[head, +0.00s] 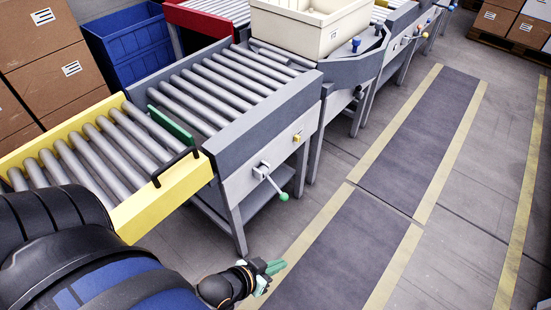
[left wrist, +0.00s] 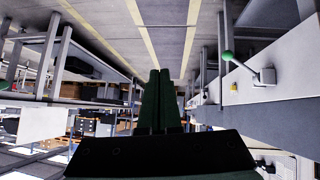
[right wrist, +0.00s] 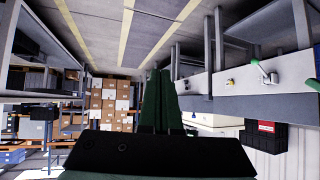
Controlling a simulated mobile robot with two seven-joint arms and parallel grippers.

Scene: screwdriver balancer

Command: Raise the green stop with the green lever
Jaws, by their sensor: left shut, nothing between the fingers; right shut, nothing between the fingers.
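The green lever, a grey arm with a green knob (head: 283,196), sticks out from the side panel of the grey roller conveyor and points down and outward. It also shows at upper right in the left wrist view (left wrist: 228,56) and in the right wrist view (right wrist: 254,62). The green stop (head: 170,128) is a flat green bar between the yellow section and the grey rollers. My left gripper (head: 266,274) is shut and empty, low in front of the conveyor, apart from the lever. My right gripper (right wrist: 163,100) is shut and empty in its wrist view; nothing touches its fingers.
A yellow-framed roller section (head: 185,190) with a black handle adjoins the grey conveyor (head: 250,130). A cream bin (head: 310,25) sits farther along the line. The floor walkway (head: 345,230) to the right is clear.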

